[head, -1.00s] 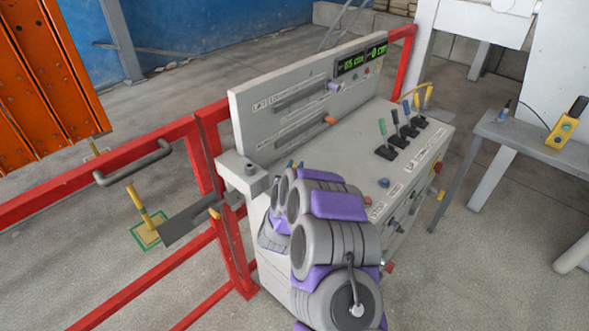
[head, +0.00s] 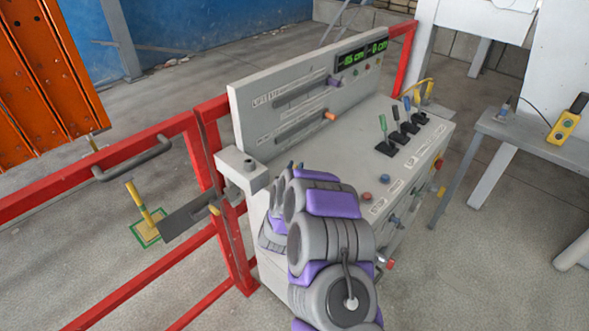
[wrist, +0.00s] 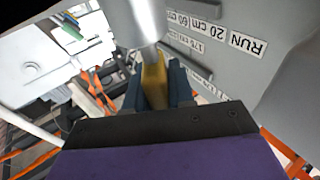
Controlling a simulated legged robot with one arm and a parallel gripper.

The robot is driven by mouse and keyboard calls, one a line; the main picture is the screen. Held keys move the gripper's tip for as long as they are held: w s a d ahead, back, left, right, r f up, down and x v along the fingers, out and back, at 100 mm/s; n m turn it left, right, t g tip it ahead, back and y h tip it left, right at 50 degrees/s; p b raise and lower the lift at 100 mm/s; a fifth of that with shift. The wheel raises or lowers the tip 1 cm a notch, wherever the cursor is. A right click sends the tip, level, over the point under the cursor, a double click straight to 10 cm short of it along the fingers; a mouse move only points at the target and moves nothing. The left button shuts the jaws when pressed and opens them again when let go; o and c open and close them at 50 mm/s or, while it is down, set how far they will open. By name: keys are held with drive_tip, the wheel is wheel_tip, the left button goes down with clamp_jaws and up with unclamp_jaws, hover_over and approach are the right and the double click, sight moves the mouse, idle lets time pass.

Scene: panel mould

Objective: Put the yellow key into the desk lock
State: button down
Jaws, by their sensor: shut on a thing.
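My gripper (wrist: 156,88) has two blue fingers shut on a yellow key (wrist: 154,82) in the wrist view. A grey metal cylinder (wrist: 143,18) lies in line with the key just beyond its far end. I cannot tell whether it is part of the key or of the desk, or whether they touch. In the head view, my grey and purple arm covers the near left part of the grey control desk (head: 345,165). Two small blue tips show above the arm, at the desk's near left. The key and the desk lock cannot be made out there.
A red railing (head: 110,170) with a grey handle (head: 133,160) runs along the left, close to the arm. Several levers (head: 385,140) and buttons stand on the desk top. A side table (head: 520,135) with a yellow pendant control (head: 566,126) is at the right.

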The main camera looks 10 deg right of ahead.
drive_tip(key=shift+f, duration=0.6)
drive_tip(key=c, duration=0.9)
unclamp_jaws()
